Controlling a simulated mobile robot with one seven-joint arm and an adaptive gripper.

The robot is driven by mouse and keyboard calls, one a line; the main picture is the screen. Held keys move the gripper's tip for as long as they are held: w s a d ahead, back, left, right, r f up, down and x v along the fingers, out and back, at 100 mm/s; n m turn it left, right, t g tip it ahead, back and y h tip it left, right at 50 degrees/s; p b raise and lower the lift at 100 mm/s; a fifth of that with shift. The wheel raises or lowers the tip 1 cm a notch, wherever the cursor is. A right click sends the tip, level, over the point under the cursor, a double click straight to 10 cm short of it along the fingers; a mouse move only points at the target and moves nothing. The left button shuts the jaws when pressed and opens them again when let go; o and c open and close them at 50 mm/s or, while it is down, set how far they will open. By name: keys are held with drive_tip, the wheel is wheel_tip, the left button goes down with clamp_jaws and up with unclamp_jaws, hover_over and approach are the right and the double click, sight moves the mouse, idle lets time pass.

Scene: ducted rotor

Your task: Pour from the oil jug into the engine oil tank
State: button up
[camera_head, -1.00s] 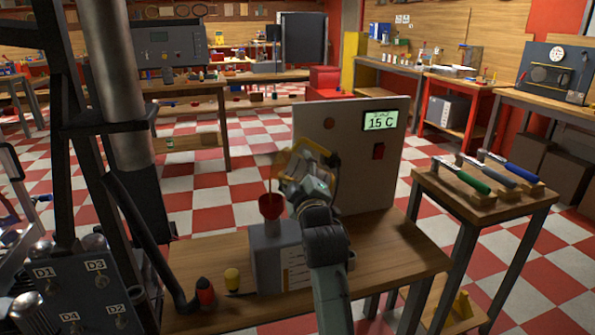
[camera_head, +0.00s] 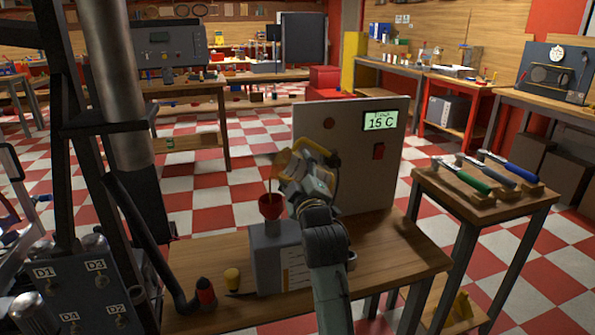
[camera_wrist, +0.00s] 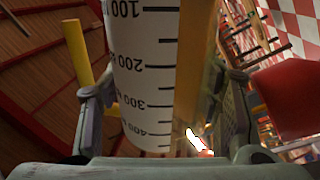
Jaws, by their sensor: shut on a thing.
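The oil jug (camera_head: 284,163) is held tilted above the tank, its mouth toward the left. A thin amber stream runs from its lip down into the red funnel (camera_head: 271,206). The funnel stands upright on the grey engine oil tank (camera_head: 267,258) on the wooden bench. My gripper (camera_head: 306,172) is shut on the jug, right of and above the funnel. In the wrist view the jug's white scale (camera_wrist: 143,70), marked 100 to 400, lies between the fingers beside an amber strip.
A panel (camera_head: 350,150) reading 15 C stands behind the tank. A side table (camera_head: 480,200) with several handled tools stands right. The bench's right end is clear.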

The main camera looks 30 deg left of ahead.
drive_tip(key=shift+n+b, duration=0.5)
drive_tip(key=shift+n, duration=0.1)
drive_tip(key=shift+r, duration=0.1)
drive_tip(key=shift+s+r+m+p, duration=0.1)
drive_tip(key=shift+r+m+p, duration=0.2)
drive_tip(key=shift+m+p, duration=0.35)
drive_tip(key=shift+r+m+p, duration=0.1)
drive_tip(key=shift+m+p, duration=0.35)
drive_tip(key=shift+p, duration=0.3)
drive_tip(key=shift+m+p, duration=0.35)
drive_tip(key=shift+m, duration=0.15)
drive_tip(key=shift+f+m, duration=0.25)
drive_tip(key=shift+m, duration=0.05)
